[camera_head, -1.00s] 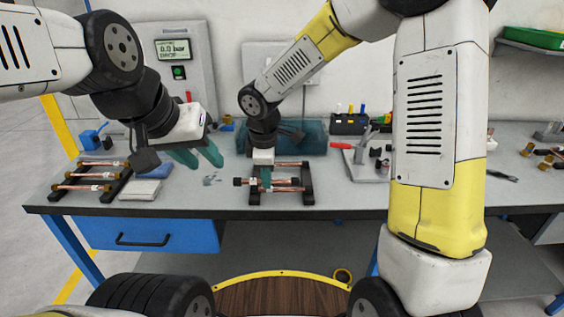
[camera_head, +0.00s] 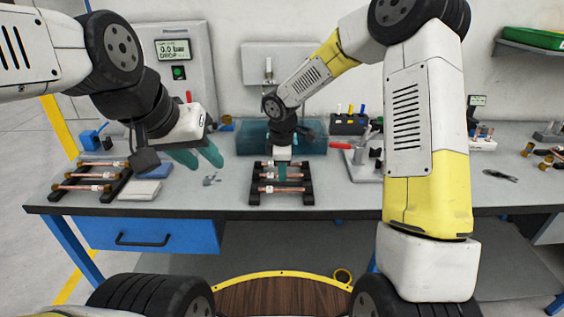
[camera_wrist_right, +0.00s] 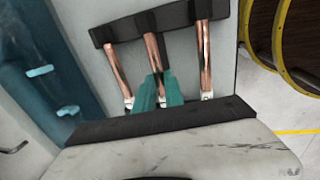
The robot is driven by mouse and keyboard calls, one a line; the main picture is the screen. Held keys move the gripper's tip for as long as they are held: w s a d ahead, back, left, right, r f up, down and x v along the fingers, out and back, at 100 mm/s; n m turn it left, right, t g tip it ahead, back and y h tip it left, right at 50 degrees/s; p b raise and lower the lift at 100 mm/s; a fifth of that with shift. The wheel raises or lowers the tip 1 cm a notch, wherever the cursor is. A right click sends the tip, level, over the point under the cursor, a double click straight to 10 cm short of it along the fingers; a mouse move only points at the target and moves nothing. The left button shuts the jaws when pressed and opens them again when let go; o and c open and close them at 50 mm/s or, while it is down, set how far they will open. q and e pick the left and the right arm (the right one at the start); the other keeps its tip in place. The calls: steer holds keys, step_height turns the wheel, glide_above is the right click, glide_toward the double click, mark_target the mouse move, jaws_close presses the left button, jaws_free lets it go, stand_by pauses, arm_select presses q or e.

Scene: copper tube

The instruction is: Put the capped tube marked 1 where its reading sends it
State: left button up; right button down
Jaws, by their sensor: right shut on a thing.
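A black rack (camera_head: 308,187) stands at the middle of the bench with three copper tubes across it. My right gripper (camera_head: 282,173) points down over this rack. In the right wrist view its teal fingers (camera_wrist_right: 158,92) are shut on the middle copper tube (camera_wrist_right: 153,52), which lies over the rack's rail (camera_wrist_right: 128,27); I cannot tell whether it rests fully. No number is readable on any tube. My left gripper (camera_head: 199,156) is open and empty above the bench, left of the middle rack. A test panel (camera_head: 196,75) behind it displays 0.0 bar (camera_head: 173,50).
A teal translucent tank (camera_head: 253,138) stands behind the middle rack. A red-handled tool (camera_head: 341,146) and loose brass fittings (camera_head: 541,161) are to the right.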

steer(key=shift+f, duration=0.15)
steer(key=c, duration=1.4)
jaws_free()
steer(key=shift+c, duration=0.2)
